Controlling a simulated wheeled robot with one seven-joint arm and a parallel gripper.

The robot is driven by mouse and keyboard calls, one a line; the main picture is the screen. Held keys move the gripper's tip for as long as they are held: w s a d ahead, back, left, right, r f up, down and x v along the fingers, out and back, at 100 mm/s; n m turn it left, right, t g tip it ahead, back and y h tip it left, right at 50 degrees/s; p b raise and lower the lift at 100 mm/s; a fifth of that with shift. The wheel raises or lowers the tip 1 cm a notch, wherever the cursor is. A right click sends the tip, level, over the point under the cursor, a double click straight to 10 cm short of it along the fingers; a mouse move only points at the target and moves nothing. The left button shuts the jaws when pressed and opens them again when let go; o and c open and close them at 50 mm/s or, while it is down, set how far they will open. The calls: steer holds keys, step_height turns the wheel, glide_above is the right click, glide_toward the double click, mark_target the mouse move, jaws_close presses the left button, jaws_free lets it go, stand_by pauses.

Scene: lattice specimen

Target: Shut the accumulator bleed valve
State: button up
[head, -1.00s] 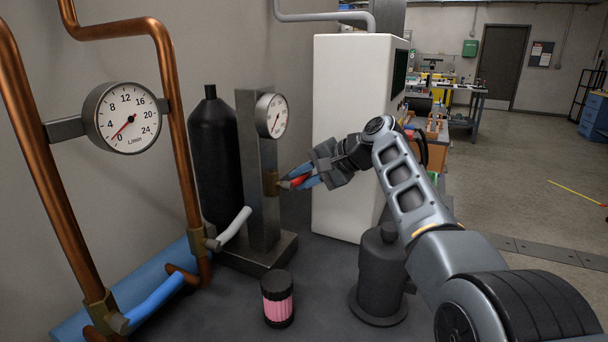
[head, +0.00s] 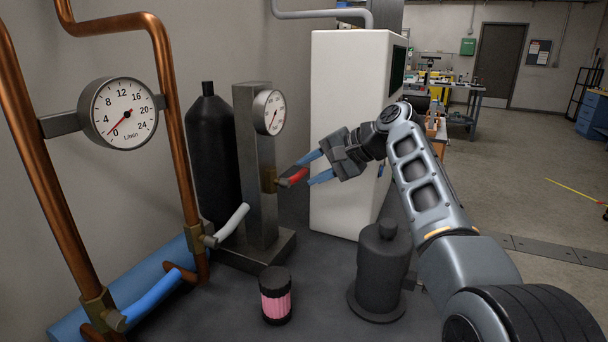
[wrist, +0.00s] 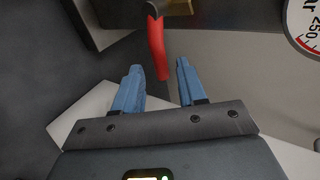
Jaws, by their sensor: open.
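The bleed valve has a brass body (head: 269,180) on the grey upright block, under the small round gauge (head: 268,112). Its red lever (head: 292,177) sticks out sideways to the right, toward my gripper. In the wrist view the red lever (wrist: 157,48) runs from the brass body down to a tip between the blue fingertips. My gripper (head: 303,173) is open, one finger on each side of the lever's end; a gap shows on both sides in the wrist view (wrist: 159,68). The black accumulator bottle (head: 212,155) stands left of the block.
A tall white cabinet (head: 350,130) stands close behind my gripper. A pink-banded canister (head: 276,296) and a dark cylinder (head: 380,270) stand on the grey bench in front.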

steer(key=shift+v, duration=2.05)
